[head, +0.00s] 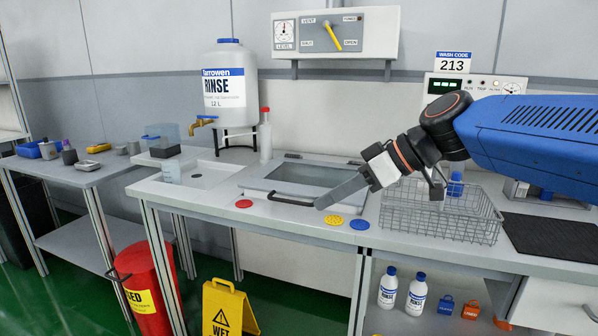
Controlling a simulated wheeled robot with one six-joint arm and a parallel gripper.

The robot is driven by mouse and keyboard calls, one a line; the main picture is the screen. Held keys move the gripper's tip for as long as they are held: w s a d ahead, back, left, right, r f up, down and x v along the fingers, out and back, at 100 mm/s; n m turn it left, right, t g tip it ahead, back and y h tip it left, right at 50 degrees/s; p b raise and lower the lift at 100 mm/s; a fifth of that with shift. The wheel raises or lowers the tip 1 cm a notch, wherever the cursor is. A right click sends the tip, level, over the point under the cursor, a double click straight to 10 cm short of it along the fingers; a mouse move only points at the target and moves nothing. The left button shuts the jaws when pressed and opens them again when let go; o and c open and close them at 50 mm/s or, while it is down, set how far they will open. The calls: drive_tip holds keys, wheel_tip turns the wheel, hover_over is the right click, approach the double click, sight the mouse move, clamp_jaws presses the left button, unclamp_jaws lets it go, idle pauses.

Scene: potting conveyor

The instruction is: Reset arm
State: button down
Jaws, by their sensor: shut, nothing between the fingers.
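Red (244,203), yellow (334,220) and blue (359,224) discs lie along the worktop's front. A rinse jug (228,85) with a tap and a white bottle (265,140) stand behind. A black mat (550,238) lies at right. A red bin (143,290) and wet-floor sign (228,312) stand in front.

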drive_tip(key=s+d+f+m+h, duration=0.4)
drive_tip(key=s+d+f+m, duration=0.2)
drive_tip(key=d+f, duration=0.5)
drive_tip(key=s+d+f+m+t+h, duration=0.1)
drive_tip(key=s+d+f+m+h, duration=0.4)
drive_tip(key=s+d+f, duration=0.5)
drive_tip(key=shift+s+d+f+m+h, duration=0.15)
drive_tip(key=shift+d+f+m+h, duration=0.2)
drive_tip(key=shift+d+f, duration=0.5)
drive_tip(key=shift+d+r, duration=0.2)
